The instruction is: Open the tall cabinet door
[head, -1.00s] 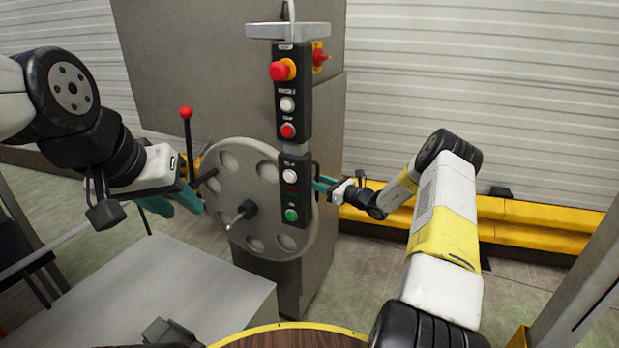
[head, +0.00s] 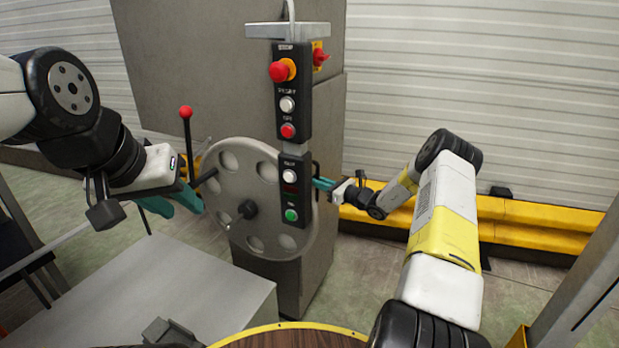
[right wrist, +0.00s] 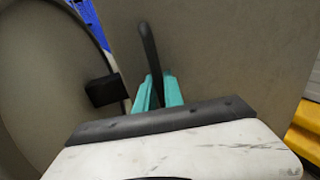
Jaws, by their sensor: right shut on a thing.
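The tall grey cabinet (head: 328,240) stands in the middle of the head view, behind a hanging control panel. A thin black handle (head: 315,180) shows just right of the panel. In the right wrist view the handle (right wrist: 149,55) stands out from a flat grey door face (right wrist: 220,60). I see no clear gap at the door's edge. My right gripper (head: 323,184) is shut on the handle, with its teal fingers on both sides of the bar in the wrist view (right wrist: 158,93). My left gripper (head: 176,202) is open and empty, left of the grey wheel.
The control panel (head: 292,145) with buttons hangs close left of my right gripper. A grey wheel (head: 240,165) and a red-knobbed lever (head: 186,113) stand beside my left gripper. A grey box (head: 190,285) is below. A yellow rail (head: 520,220) runs along the shutter wall.

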